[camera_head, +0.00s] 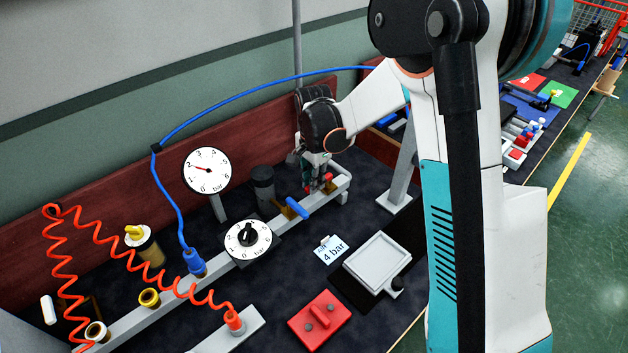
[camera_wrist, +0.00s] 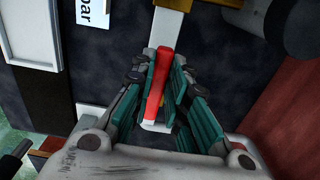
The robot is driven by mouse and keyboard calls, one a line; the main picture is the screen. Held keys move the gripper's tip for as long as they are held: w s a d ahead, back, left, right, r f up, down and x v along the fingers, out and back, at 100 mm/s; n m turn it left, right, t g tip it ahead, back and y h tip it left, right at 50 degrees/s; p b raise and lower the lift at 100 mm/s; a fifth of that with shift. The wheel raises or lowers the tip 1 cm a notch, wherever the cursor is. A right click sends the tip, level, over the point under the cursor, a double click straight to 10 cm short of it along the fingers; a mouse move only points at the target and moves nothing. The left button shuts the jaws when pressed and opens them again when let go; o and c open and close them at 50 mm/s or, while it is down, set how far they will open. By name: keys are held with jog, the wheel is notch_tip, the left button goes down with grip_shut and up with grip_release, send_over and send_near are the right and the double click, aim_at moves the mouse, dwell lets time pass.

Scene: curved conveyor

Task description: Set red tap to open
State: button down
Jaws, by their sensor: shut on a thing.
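The red tap (camera_wrist: 157,85) has a red lever handle that lies between the green-padded fingers of my gripper (camera_wrist: 165,95) in the wrist view. The fingers are shut on the lever. In the head view my gripper (camera_head: 318,178) points down at the right end of the grey pipe rail, and a bit of the red tap (camera_head: 328,178) shows beside the fingers. The lever looks roughly in line with the rail in the wrist view. The tap's body is mostly hidden by the fingers.
A blue tap (camera_head: 298,208) sits just left on the rail. Further left are a dial knob (camera_head: 247,239), a pressure gauge (camera_head: 206,170) and a blue hose (camera_head: 176,205). A "4 bar" card (camera_head: 331,249), a grey tray (camera_head: 377,262) and a red block (camera_head: 320,320) lie in front.

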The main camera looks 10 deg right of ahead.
jog(key=c, duration=1.6)
grip_release()
jog(key=shift+o, duration=0.2)
jog(key=shift+r, duration=0.1)
notch_tip(320, 180, up, 12)
